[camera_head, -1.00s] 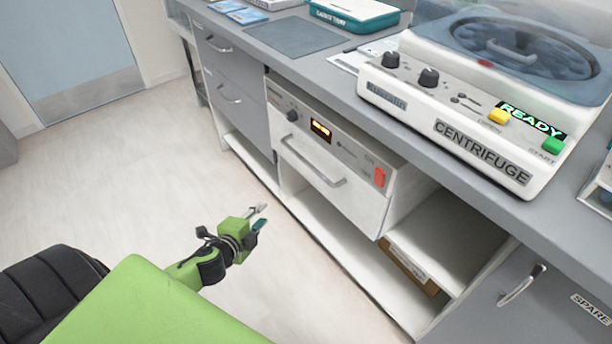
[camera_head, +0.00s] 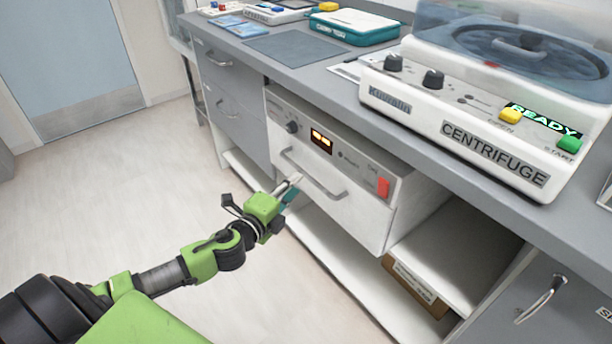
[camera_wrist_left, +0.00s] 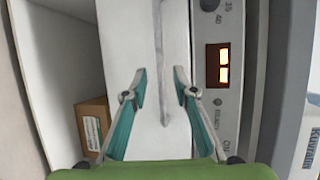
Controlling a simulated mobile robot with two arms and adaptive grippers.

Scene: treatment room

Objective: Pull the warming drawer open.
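The warming drawer (camera_head: 345,212) is a white front below a control panel with a knob, a lit orange display and a red switch. It looks shut, its front in line with the panel. Its grey bar handle (camera_head: 325,188) runs along the front's upper part. My left gripper (camera_head: 293,183) is in front of the handle's left half, open and empty. In the left wrist view the teal-padded fingers (camera_wrist_left: 160,78) are apart, one on each side of the handle (camera_wrist_left: 165,85), with no visible contact. My right gripper is in neither view.
An open shelf holding a cardboard box (camera_head: 415,285) is right of the drawer. Grey drawers (camera_head: 235,120) are to its left. A centrifuge (camera_head: 480,130) stands on the counter above. The floor (camera_head: 130,190) in front is clear.

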